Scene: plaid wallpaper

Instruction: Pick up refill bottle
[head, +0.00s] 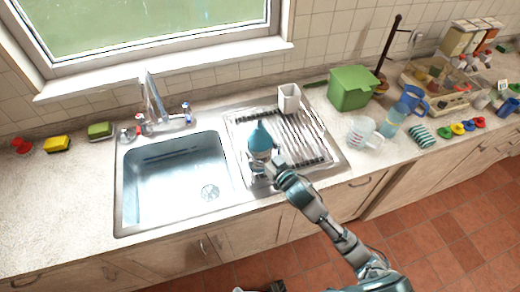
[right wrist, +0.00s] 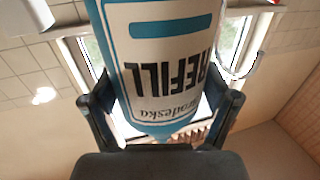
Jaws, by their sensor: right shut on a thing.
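The refill bottle (head: 261,137) is white and blue with a pointed blue top, held upright over the left part of the drying rack in the head view. My right gripper (head: 264,168) is shut around its lower part. In the right wrist view the bottle (right wrist: 165,60) fills the middle, with its "REFILL" label upside down, and the dark fingers of my right gripper (right wrist: 162,105) sit on either side of it. Whether its base touches the rack cannot be told.
The steel sink (head: 180,180) with a faucet (head: 155,100) lies left of the bottle. A white cup (head: 289,98) stands at the rack's back edge.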

